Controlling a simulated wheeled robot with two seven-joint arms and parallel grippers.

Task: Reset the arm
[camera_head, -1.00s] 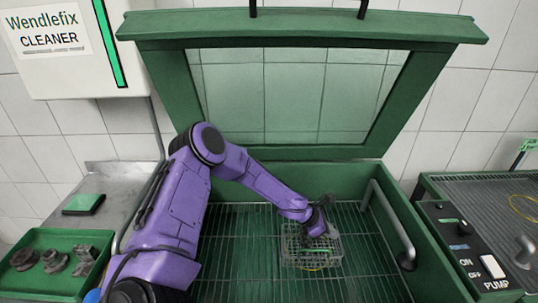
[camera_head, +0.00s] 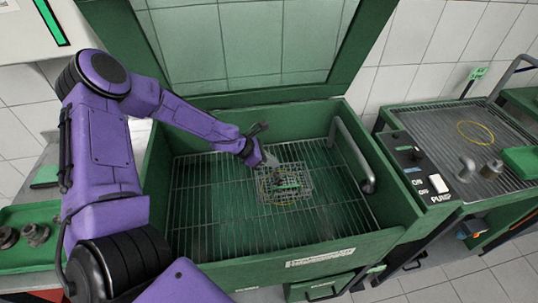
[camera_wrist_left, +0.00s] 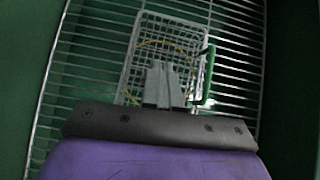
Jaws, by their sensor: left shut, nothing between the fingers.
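My left arm, purple, reaches in from the left over the open green washer cabinet. In the left wrist view the shut fingers (camera_wrist_left: 158,75) lie in front of the basket (camera_wrist_left: 196,33), which has a green handle (camera_wrist_left: 208,75) and a yellow ring inside. I cannot tell whether the fingertips touch the basket. My right gripper is not in view.
The washer lid (camera_head: 245,85) stands open behind. A bent grey handle (camera_head: 352,155) rises at the right wall. To the right is a bench with a pump switch panel (camera_head: 418,165) and a yellow ring (camera_head: 475,132). A green tray (camera_head: 20,255) with metal parts sits at left.

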